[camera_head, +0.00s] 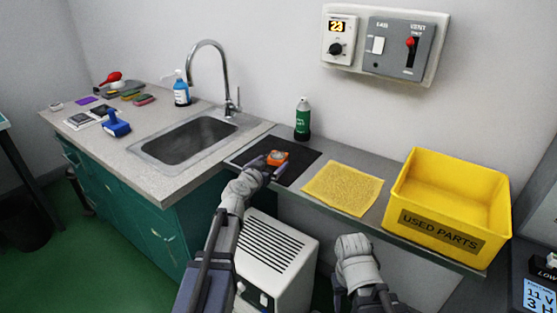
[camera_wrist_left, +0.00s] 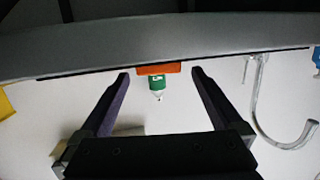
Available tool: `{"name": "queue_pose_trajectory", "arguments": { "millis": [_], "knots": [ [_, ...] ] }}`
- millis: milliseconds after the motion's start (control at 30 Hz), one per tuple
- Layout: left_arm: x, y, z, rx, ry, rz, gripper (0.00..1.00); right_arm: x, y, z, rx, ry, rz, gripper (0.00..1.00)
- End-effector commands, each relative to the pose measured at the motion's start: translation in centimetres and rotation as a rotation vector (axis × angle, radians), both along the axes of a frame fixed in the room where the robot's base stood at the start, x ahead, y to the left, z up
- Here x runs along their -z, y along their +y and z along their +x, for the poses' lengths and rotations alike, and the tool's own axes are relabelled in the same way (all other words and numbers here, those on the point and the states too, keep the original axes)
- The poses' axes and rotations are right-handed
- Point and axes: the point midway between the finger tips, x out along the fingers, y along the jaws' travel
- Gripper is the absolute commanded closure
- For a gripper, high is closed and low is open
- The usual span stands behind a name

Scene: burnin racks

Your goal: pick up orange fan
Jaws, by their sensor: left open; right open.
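The orange fan (camera_head: 277,157) is a small orange square part lying on a black mat (camera_head: 305,163) on the grey bench, beside the sink counter. My left gripper (camera_head: 268,167) is open at the near side of the fan, its fingers pointing toward it. In the left wrist view, which looks upside down, the orange fan (camera_wrist_left: 158,69) shows edge-on, centred between the open fingertips and just beyond them. The jaws are empty. My right arm is at the lower middle; its gripper (camera_head: 361,296) is low, partly out of clear sight, away from the fan and holding nothing visible.
A green bottle (camera_head: 303,119) stands behind the fan. A yellow cloth (camera_head: 342,188) and a yellow used-parts bin (camera_head: 450,180) are to the right. A sink (camera_head: 185,140) with a tall tap is left. A white vented box (camera_head: 275,255) stands below the bench front.

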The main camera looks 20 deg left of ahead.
Motion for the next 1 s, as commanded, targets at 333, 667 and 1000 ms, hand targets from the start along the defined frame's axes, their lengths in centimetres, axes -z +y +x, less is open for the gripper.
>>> {"name": "queue_pose_trajectory", "arguments": {
  "millis": [333,667,1000],
  "knots": [
    [0.4,-0.3,2.0,0.002,0.000,-0.002,0.00,0.4,0.0,0.0,0.000,0.000,0.000,0.50],
    [1.2,-0.9,5.9,0.002,0.000,-0.002,0.00,1.2,0.0,0.0,0.000,0.000,0.000,0.50],
    [1.1,-0.9,5.8,0.001,0.000,-0.001,0.16,1.1,0.0,0.0,0.000,0.000,0.000,0.50]
  ]
}}
